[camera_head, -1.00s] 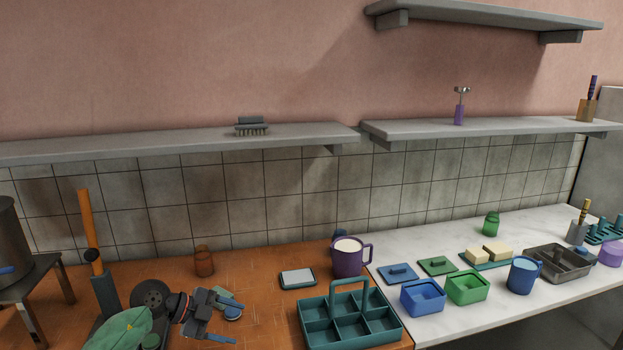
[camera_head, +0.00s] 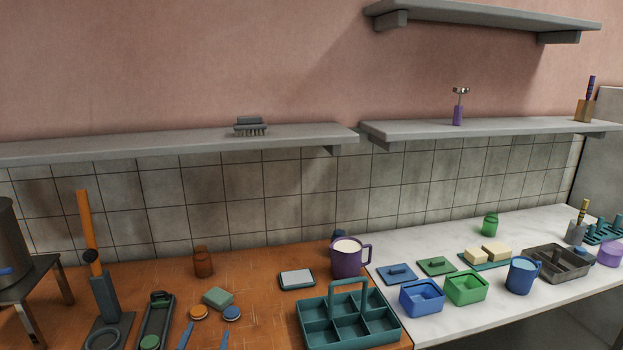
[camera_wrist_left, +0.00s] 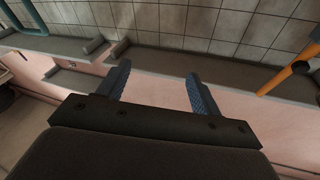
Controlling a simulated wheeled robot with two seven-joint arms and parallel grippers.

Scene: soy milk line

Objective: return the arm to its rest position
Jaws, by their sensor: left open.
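My left gripper (camera_head: 205,338) shows only as two blue fingertips at the bottom edge of the head view, near the front of the orange-brown table (camera_head: 265,275). They are apart with nothing between them. In the left wrist view the gripper (camera_wrist_left: 158,86) also has its blue fingers spread and empty, with the wall and shelf beyond. The rest of the left arm is out of the head view. My right gripper is in neither view.
Close to the fingertips lie an orange disc (camera_head: 198,313), a blue disc (camera_head: 232,313) and a green block (camera_head: 218,297). A dark long holder (camera_head: 157,322) and an orange-handled stand (camera_head: 90,237) are left. A teal divided caddy (camera_head: 348,340) is right.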

